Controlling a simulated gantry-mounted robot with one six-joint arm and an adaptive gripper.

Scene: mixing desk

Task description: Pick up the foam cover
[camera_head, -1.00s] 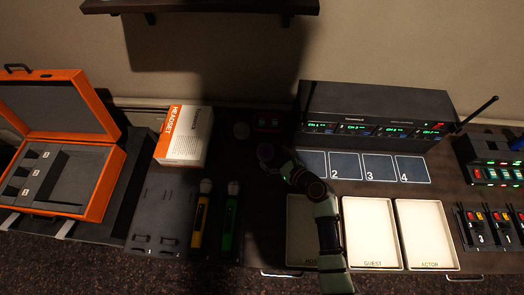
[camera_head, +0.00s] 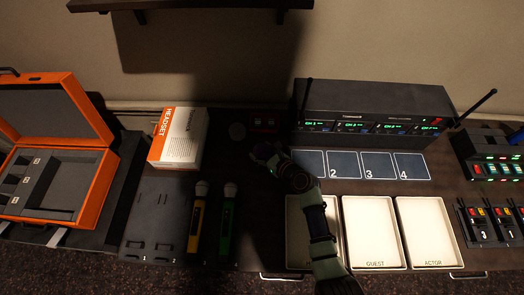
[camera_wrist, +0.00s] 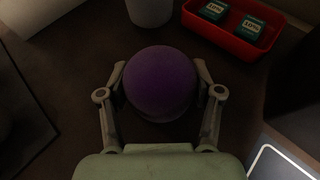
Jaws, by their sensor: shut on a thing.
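The foam cover is a round purple ball (camera_wrist: 160,82), seen in the wrist view between my two gripper fingers. My gripper (camera_wrist: 160,92) is shut on it, with a fingertip against each side. In the head view the purple foam cover (camera_head: 263,151) shows small and dark at the end of my arm, over the shaded middle of the desk. My gripper (camera_head: 272,158) is hard to make out there in the shadow. I cannot tell whether the cover is touching the desk.
A grey round container (camera_head: 238,131) and a red tray (camera_head: 263,121) with small teal boxes stand just behind my gripper. A headset box (camera_head: 180,138) and two microphones are to the left. The receiver rack (camera_head: 375,110) and white trays (camera_head: 370,235) are to the right.

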